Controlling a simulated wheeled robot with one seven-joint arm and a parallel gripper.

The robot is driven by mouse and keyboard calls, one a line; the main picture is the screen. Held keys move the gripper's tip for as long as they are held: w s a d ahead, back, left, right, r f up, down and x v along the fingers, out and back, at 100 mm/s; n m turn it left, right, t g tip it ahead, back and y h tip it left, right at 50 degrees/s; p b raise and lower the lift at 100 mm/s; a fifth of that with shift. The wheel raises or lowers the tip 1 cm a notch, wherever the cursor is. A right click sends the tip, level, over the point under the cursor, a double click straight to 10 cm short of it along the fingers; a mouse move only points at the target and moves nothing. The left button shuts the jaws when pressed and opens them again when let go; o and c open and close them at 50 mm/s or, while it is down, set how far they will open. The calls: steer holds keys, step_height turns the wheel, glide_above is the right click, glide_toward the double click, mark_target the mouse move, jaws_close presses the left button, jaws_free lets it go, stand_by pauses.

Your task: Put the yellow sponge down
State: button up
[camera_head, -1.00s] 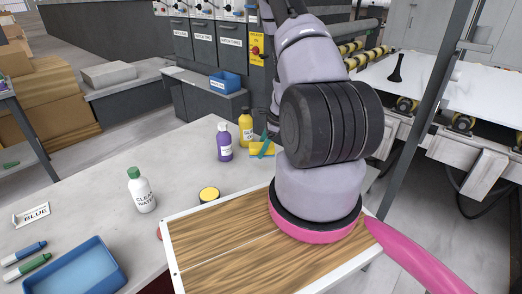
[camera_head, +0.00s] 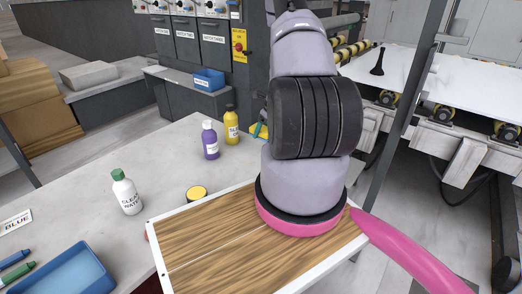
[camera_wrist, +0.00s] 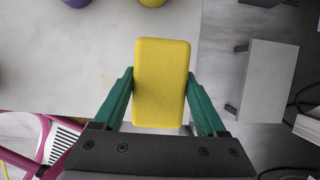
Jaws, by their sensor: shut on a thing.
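The yellow sponge (camera_wrist: 161,82) is upright in the wrist view, a rounded block held between the two green fingers of my gripper (camera_wrist: 160,76). The gripper is shut on its sides. The sponge overlaps the edge of the pale stone slab (camera_wrist: 60,60), with darker floor to its right; its height above the slab is hard to tell. In the head view, my arm hides most of the sponge, with only a bit of yellow (camera_head: 252,129) showing behind the yellow bottle (camera_head: 232,127).
A purple bottle (camera_head: 210,141) stands beside the yellow one. A white bottle (camera_head: 126,193), a yellow-topped round pot (camera_head: 197,193), a blue tray (camera_head: 70,275) and markers (camera_head: 17,273) are further left. A wood-topped board (camera_head: 215,238) is in front. The slab's middle is clear.

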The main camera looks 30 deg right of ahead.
mark_target(259, 150)
step_height(259, 150, down, 8)
steer(key=shift+f, duration=0.1)
stand_by(0.4)
steer(key=o, duration=1.4)
